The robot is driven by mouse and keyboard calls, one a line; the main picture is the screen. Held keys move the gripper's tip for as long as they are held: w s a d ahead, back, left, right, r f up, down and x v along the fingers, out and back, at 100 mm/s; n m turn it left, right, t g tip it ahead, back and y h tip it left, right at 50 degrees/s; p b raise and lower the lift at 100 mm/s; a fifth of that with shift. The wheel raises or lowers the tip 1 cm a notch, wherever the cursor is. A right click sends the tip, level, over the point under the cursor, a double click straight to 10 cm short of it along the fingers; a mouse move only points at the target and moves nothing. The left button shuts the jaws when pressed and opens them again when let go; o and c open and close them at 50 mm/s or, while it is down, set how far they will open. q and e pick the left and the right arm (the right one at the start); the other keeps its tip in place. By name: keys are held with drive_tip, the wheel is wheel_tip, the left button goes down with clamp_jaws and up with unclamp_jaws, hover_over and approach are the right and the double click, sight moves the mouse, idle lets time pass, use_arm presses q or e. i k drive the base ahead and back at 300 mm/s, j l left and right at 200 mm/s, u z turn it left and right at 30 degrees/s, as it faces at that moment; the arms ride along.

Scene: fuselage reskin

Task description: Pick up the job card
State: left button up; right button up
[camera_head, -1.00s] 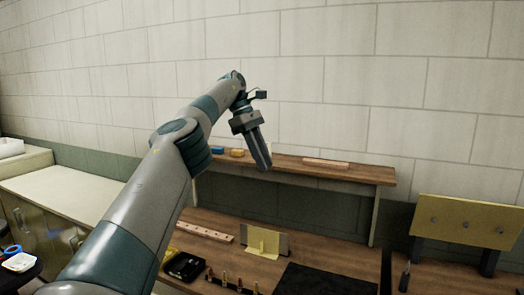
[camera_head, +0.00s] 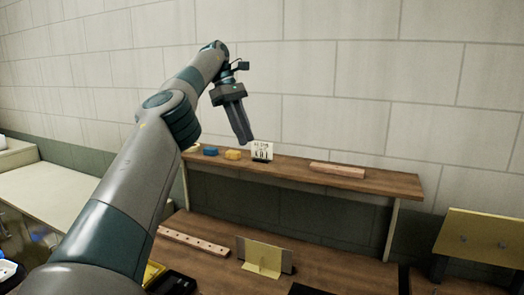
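A small white card with black writing, which looks like the job card (camera_head: 262,151), stands upright on the raised wooden shelf (camera_head: 384,180), close to the wall. My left gripper (camera_head: 246,141) points down just left of the card and above it in the picture. Its dark fingers appear close together, and from this angle I cannot tell whether there is a gap between them. Nothing shows held in it. The card is in full view and appears apart from the fingers. My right gripper is not in view.
A blue block (camera_head: 211,152) and a yellow block (camera_head: 233,155) lie left of the card. A pinkish wooden strip (camera_head: 337,170) lies on the shelf to the right. Below, the bench holds a drilled strip (camera_head: 193,241) and a yellow stand (camera_head: 263,258) with a panel.

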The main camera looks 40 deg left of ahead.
sight(262, 152)
drive_tip(key=i+j, duration=0.4)
drive_tip(key=j, duration=0.15)
drive_tip(key=i+j, duration=0.45)
drive_tip(key=j, duration=0.1)
